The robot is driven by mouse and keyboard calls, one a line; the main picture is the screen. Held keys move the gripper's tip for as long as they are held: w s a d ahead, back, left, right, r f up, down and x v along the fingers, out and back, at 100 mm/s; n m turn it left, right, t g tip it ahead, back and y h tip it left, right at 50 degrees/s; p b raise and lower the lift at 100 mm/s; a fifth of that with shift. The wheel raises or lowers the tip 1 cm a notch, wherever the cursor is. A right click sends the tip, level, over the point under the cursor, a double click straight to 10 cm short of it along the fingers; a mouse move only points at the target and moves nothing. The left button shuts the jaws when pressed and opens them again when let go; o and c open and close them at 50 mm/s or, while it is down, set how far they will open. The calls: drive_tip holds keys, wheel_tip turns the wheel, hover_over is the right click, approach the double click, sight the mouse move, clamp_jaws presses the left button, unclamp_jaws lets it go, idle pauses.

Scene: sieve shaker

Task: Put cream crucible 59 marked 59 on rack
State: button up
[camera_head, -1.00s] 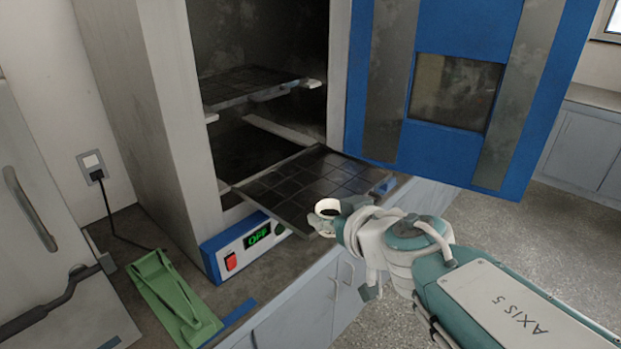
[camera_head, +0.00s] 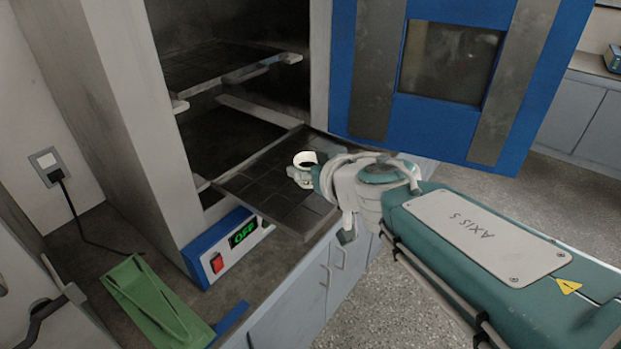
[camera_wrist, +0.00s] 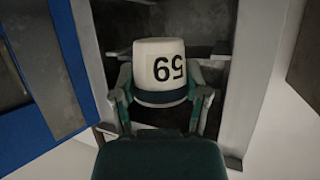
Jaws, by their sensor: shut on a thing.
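The cream crucible (camera_wrist: 160,68) has a black 59 on its side, upside down in the wrist view, and a dark band near the gripper end. My gripper (camera_wrist: 160,100) is shut on it, one finger on each side. In the head view the crucible (camera_head: 305,160) shows as a small cream ring at the end of my gripper (camera_head: 315,172). It appears over the dark gridded rack (camera_head: 268,190), which is pulled partly out of the open oven. I cannot tell whether the crucible touches the rack.
The blue oven door (camera_head: 370,70) stands open on the right. A second rack (camera_head: 215,62) sits higher inside the oven. Most of the lower rack is bare.

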drive_tip(key=w+a+f, duration=0.1)
drive_tip(key=w+f, duration=0.2)
drive_tip(key=w, duration=0.3)
hover_over(307, 194)
drive_tip(key=f, duration=0.4)
drive_tip(key=shift+s+d+f, duration=0.25)
drive_tip(key=shift+f, duration=0.1)
drive_tip(key=shift+w+f, duration=0.2)
drive_tip(key=shift+f, duration=0.05)
drive_tip(key=f, duration=0.3)
drive_tip(key=shift+w+a+f, duration=0.15)
drive_tip(key=shift+a+f, duration=0.05)
drive_tip(key=shift+a, duration=0.15)
drive_tip(key=shift+d, duration=0.15)
drive_tip(key=o, duration=1.2)
drive_tip(key=shift+c, duration=0.2)
